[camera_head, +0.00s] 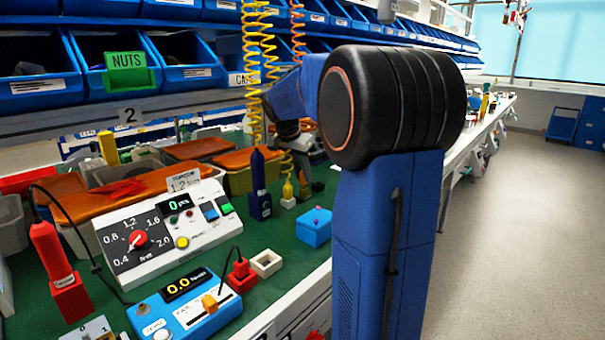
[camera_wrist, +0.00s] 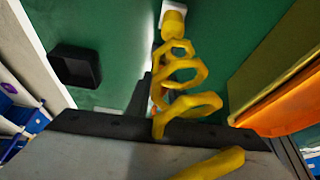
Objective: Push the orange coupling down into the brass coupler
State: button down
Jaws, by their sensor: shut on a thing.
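My gripper (camera_wrist: 152,98) shows in the wrist view as a dark palm and a narrow dark finger, mostly behind a yellow coil. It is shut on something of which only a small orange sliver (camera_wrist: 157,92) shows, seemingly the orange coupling. I cannot make out the brass coupler in either view. How far the orange part is from it I cannot tell.
A yellow coiled hose (camera_head: 252,70) hangs close by; a yellow coil (camera_wrist: 185,75) crosses the wrist view. The switch panel (camera_head: 160,235) stands left. A black square holder (camera_wrist: 75,65) lies nearby.

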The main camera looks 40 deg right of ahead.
jog(key=shift+f, duration=0.8)
dwell(0.8)
jog(key=c, duration=1.5)
grip_release()
jog(key=v, duration=1.7)
jog(key=shift+a+r, duration=0.1)
jog(key=shift+r, duration=0.05)
jog(key=shift+s, duration=0.15)
